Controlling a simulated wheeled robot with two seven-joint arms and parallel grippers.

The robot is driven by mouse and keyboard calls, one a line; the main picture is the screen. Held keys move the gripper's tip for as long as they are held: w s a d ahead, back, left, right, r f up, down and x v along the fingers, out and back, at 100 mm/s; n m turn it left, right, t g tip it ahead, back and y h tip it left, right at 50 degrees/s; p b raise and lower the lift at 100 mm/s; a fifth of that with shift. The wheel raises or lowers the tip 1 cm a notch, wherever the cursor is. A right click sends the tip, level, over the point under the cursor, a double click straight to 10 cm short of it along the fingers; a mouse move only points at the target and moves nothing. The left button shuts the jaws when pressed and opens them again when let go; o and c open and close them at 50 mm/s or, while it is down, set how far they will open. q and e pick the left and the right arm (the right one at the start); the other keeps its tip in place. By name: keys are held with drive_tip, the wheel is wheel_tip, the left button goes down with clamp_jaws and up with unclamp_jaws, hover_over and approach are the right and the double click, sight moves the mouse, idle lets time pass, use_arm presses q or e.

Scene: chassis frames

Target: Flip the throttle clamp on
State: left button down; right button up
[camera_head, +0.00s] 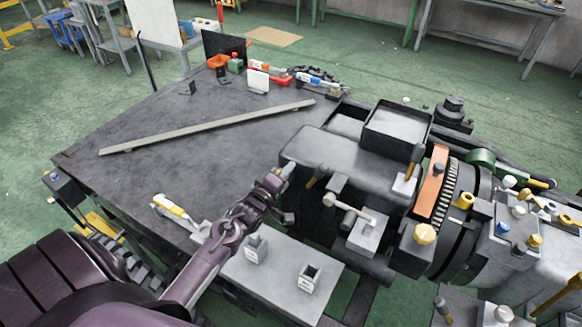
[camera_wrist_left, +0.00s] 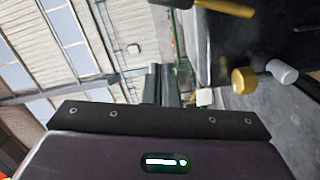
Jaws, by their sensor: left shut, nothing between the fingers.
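My left gripper (camera_head: 286,173) is shut and empty, close to the left side of the dark machine block (camera_head: 325,150). Its closed fingers also show in the left wrist view (camera_wrist_left: 172,88). I cannot tell for sure which part is the throttle clamp. A lever with a pale handle (camera_head: 345,205) sits on a grey block (camera_head: 369,236), right of the gripper. A small yellow-handled lever (camera_head: 317,176) stands nearer to the fingertips, apart from them. In the left wrist view, a yellow knob (camera_wrist_left: 243,80) lies right of the fingers. My right gripper is out of view.
A long flat bar (camera_head: 207,127) lies on the dark tabletop (camera_head: 150,165). Two grey sockets, one left (camera_head: 256,249) and one right (camera_head: 309,278), stand on a pale plate. An orange plate (camera_head: 433,182) and yellow knob (camera_head: 425,234) stand at right. The tabletop's middle is mostly clear.

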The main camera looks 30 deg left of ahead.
use_arm(q)
drive_tip(key=s+d+b, duration=0.1)
drive_tip(key=s, duration=0.6)
drive_tip(key=shift+r+b, duration=0.2)
drive_tip(key=shift+b, duration=0.15)
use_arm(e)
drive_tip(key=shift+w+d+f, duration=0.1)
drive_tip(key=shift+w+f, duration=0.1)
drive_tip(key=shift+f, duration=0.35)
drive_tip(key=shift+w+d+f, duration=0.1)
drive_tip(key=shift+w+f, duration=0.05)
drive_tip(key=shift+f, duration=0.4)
use_arm(q)
drive_tip(key=shift+d, duration=0.15)
